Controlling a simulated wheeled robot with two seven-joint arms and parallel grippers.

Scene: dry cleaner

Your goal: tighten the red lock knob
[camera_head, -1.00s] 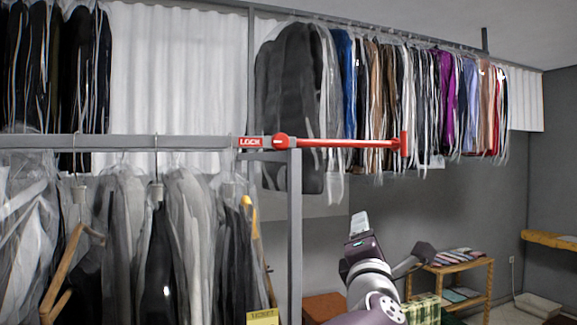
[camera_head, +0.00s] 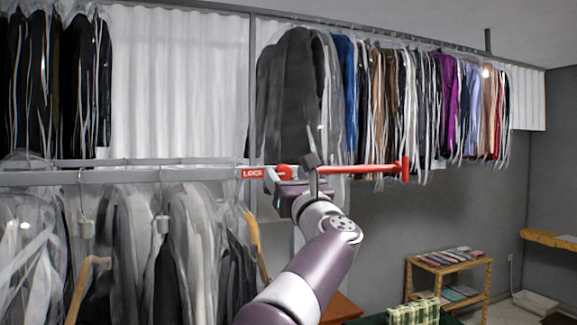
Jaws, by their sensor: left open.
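The red round lock knob (camera_head: 284,171) sits on the grey rail, just right of the red LOCK label (camera_head: 252,173). A red bar (camera_head: 360,169) runs right from the knob area to an upright red end piece. My left gripper (camera_head: 291,174) is open, raised at the rail with one finger on each side of the knob in the picture. Whether the fingers touch the knob cannot be told. The gripper hides the near part of the red bar and the rail's corner. My right gripper is not in view.
Plastic-covered garments (camera_head: 130,240) hang below the grey rail (camera_head: 110,176) at the left. More garments (camera_head: 400,95) hang along the upper rail behind. A small wooden shelf (camera_head: 450,264) stands low at the right. The space right of my arm is mostly open.

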